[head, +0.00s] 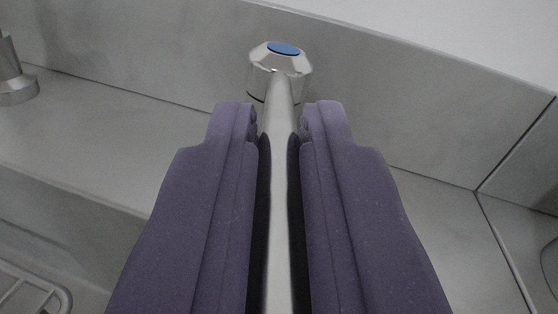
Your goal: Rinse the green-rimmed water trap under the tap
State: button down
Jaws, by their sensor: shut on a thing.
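My gripper (279,122) has two purple fingers reaching up the middle of the head view. It is shut on the tap, with one finger on each side of its pale, slim bar. The tap (280,62) is chrome with a blue cap and stands just beyond the fingertips, at the foot of the back wall. Its bar runs toward me between the fingers, and they hide part of it. The green-rimmed water trap is not in view.
A grey ledge (110,125) runs along the back wall (400,95). Another metal fitting (12,75) stands at the far left. A wire rack (30,290) shows in the basin at lower left. A side wall meets the back wall at right.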

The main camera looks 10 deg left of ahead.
jog(key=c, duration=1.1)
grip_release()
jog(key=p+v, duration=0.2)
jog(key=v, duration=0.5)
jog(key=shift+s+d, duration=0.2)
jog(key=shift+s, duration=0.2)
